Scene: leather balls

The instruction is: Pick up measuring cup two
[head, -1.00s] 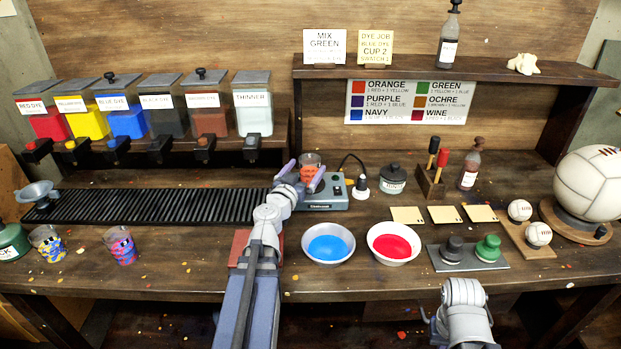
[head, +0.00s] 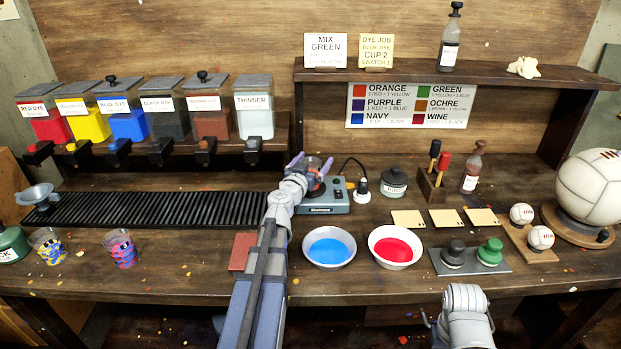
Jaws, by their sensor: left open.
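A clear cup (head: 312,162) stands on the grey stirring machine (head: 325,208), partly hidden by my left gripper. My left gripper (head: 311,167) is open, with one finger on each side of this cup; I cannot tell whether they touch it. Two more clear cups with blue, red and yellow patches stand at the left front of the bench: one far left (head: 48,247) and one to its right (head: 121,250). No cup's number is readable, so I cannot tell which is cup two. Part of my right arm shows at the bottom right, but its fingers do not.
A black ribbed conveyor (head: 160,209) runs left of the machine. Blue (head: 328,247) and red (head: 394,247) dye bowls stand in front of it. Dye dispensers (head: 127,125) line the back left. A lidded jar (head: 394,183) and tool holder (head: 432,185) stand to the right.

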